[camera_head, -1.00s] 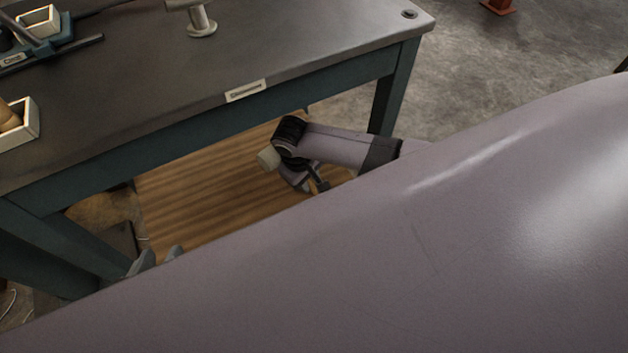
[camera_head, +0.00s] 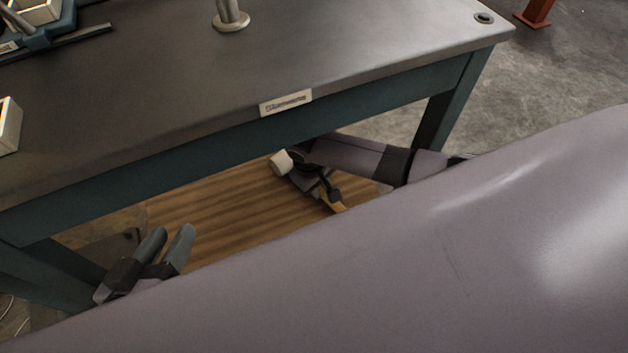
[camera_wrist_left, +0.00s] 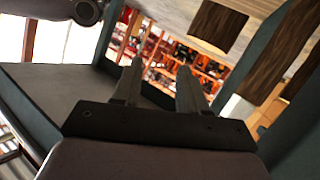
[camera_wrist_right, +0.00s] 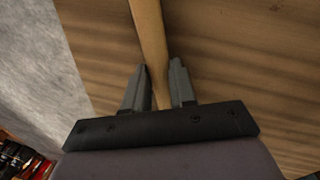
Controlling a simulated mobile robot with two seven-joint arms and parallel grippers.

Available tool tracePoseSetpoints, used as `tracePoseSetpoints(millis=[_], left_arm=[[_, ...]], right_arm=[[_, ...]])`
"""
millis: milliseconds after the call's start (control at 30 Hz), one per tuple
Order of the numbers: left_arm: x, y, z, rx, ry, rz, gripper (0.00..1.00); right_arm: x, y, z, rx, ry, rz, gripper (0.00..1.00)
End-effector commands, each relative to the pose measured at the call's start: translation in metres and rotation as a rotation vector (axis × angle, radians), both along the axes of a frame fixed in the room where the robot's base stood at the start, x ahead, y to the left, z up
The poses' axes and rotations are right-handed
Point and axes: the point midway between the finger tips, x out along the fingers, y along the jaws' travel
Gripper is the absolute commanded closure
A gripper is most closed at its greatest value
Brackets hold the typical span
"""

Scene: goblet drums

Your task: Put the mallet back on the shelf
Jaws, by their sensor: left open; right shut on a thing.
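The mallet's light wooden handle (camera_wrist_right: 148,35) runs between the two fingers of my right gripper (camera_wrist_right: 158,75) in the right wrist view and leaves at the top edge. In the head view, my right gripper (camera_head: 328,190) is low by the bench, with a short piece of the handle (camera_head: 337,205) showing. A cream block (camera_head: 281,163) beside it may be the mallet's head; I cannot tell surely. The wooden shelf (camera_head: 215,218) lies under the bench, behind my right gripper. My left gripper (camera_head: 172,235) is open and empty at the shelf's left; its fingers show apart in its wrist view (camera_wrist_left: 160,75).
The dark-topped workbench (camera_head: 330,60) has teal legs and rails that frame the shelf. A metal post (camera_head: 231,15) and a pale box (camera_head: 8,125) stand on its top. Visible shelf boards are bare. My own lilac arm hides the lower right of the head view.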

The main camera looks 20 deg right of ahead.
Motion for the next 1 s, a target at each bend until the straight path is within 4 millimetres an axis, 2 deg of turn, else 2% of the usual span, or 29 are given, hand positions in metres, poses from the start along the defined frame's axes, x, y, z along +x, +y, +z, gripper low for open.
tracePoseSetpoints(millis=[333,367,433,767,1000], left_arm=[[0.0,0.0,0.0,0.003,-0.002,0.001,0.57],[0.0,0.0,0.0,0.003,-0.002,0.001,0.57],[-0.001,0.0,0.0,0.003,-0.002,0.001,0.57],[-0.001,0.0,0.001,0.002,0.0,0.0,0.57],[0.001,-0.009,0.005,-0.048,0.075,-0.014,0.57]], right_arm=[[0.0,-0.002,-0.002,0.0,-0.003,-0.001,1.0],[0.0,-0.002,-0.002,0.0,-0.003,-0.001,0.68],[0.0,-0.002,-0.002,0.0,-0.003,-0.001,0.45],[-0.001,-0.002,-0.001,-0.001,0.0,-0.001,0.45],[-0.002,0.004,0.031,0.001,-0.003,0.001,0.45]])
